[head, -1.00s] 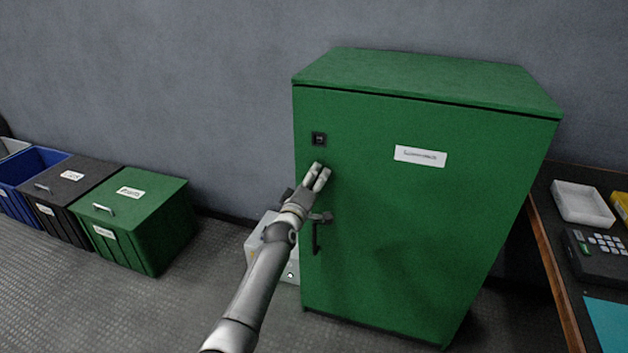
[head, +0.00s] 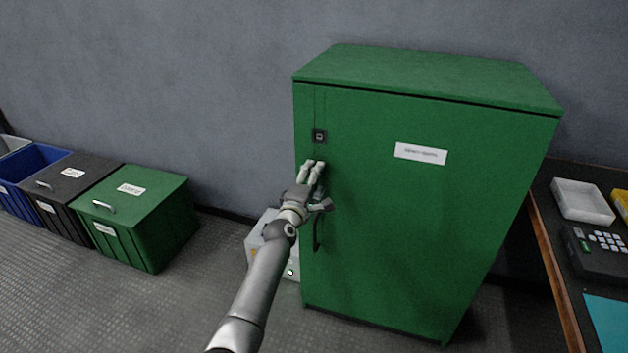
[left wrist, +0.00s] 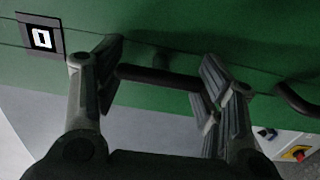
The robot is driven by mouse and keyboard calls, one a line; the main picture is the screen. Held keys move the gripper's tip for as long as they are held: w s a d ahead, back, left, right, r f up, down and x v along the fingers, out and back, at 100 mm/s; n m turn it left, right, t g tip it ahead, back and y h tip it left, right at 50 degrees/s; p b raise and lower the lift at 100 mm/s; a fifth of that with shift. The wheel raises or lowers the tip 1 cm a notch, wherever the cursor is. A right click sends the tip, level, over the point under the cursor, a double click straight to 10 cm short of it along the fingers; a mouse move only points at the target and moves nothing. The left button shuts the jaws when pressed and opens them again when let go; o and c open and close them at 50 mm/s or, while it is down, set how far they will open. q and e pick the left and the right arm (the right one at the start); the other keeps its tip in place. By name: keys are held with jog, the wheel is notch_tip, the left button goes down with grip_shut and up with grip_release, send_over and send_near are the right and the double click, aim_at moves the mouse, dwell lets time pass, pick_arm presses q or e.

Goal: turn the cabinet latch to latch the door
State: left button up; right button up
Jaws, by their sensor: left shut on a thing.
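The green cabinet (head: 400,230) stands against the wall with its door closed flush, as far as I can see. My left gripper (head: 313,165) is at the upper left of the door, just below a small black square plate (head: 319,136). In the left wrist view my left gripper (left wrist: 160,85) has its fingers on either side of the dark bar of the latch (left wrist: 160,77) and is shut on it. The latch is mostly hidden by the fingers in the head view. A dark curved door handle (head: 317,235) is below the gripper. My right gripper is out of view.
A light grey box (head: 262,245) with a red and yellow button (left wrist: 296,153) stands beside the cabinet's left side. Lidded green (head: 140,225) and black (head: 75,180) bins stand on the left. A workbench (head: 565,300) is close on the right.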

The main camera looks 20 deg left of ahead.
pick_arm(q)
jog(key=o, duration=1)
jog(key=s, duration=1.2)
jog(key=shift+a, duration=0.2)
